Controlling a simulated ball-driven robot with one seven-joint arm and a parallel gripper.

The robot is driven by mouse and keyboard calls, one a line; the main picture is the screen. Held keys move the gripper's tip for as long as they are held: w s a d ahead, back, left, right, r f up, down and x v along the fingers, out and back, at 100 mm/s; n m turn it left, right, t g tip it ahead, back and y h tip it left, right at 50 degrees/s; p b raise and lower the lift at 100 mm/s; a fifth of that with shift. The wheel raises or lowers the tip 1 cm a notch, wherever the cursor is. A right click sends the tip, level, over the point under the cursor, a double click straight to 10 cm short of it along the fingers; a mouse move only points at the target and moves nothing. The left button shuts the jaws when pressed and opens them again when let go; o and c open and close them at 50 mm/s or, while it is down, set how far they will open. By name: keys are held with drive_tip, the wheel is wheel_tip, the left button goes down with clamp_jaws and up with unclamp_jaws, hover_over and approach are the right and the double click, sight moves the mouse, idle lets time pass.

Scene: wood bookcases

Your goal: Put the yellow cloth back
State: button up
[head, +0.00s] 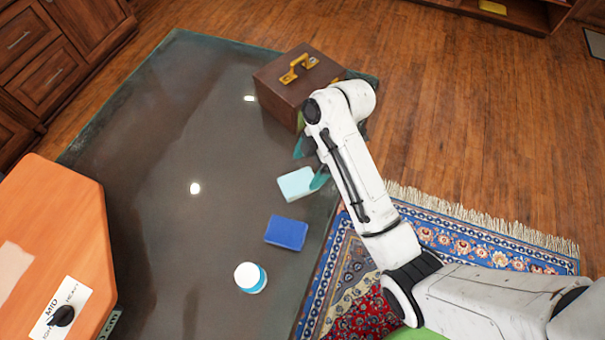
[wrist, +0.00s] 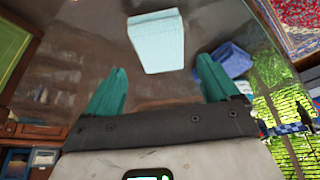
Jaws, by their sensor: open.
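No yellow cloth can be told for certain. A small flat yellow thing (head: 492,7) lies in the open wooden shelf at the top right of the head view; it is too small to tell what it is. My gripper (head: 310,163) is open and empty over the glass table, in front of the wooden box. A pale blue block (head: 297,183) lies on the table by its teal fingers. In the wrist view the block (wrist: 157,42) shows just beyond the gap between the fingertips (wrist: 160,68), with nothing held.
The dark glass tabletop (head: 150,150) also bears a blue sponge (head: 286,233), a white jar (head: 249,277) with a blue band and a brown box (head: 278,85) with a brass handle. An orange device (head: 50,225) stands at left. A patterned rug (head: 480,232) lies right.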

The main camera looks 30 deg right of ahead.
drive_tip(key=p+v, duration=0.3)
drive_tip(key=v, duration=0.3)
drive_tip(key=shift+r, duration=0.2)
drive_tip(key=shift+s+f, duration=0.1)
drive_tip(key=s+d+f+m+h, duration=0.1)
drive_tip(key=s+m+h, duration=0.1)
drive_tip(key=s+m, duration=0.6)
drive_tip(key=s+d+f+m+h, duration=0.2)
drive_tip(key=s+m, duration=0.7)
drive_tip(key=s, duration=0.5)
drive_tip(key=shift+f+h, duration=0.2)
drive_tip(key=shift+h, duration=0.2)
drive_tip(key=shift+a+f+b, duration=0.1)
drive_tip(key=shift+f+b, duration=0.5)
drive_tip(key=shift+f, duration=0.1)
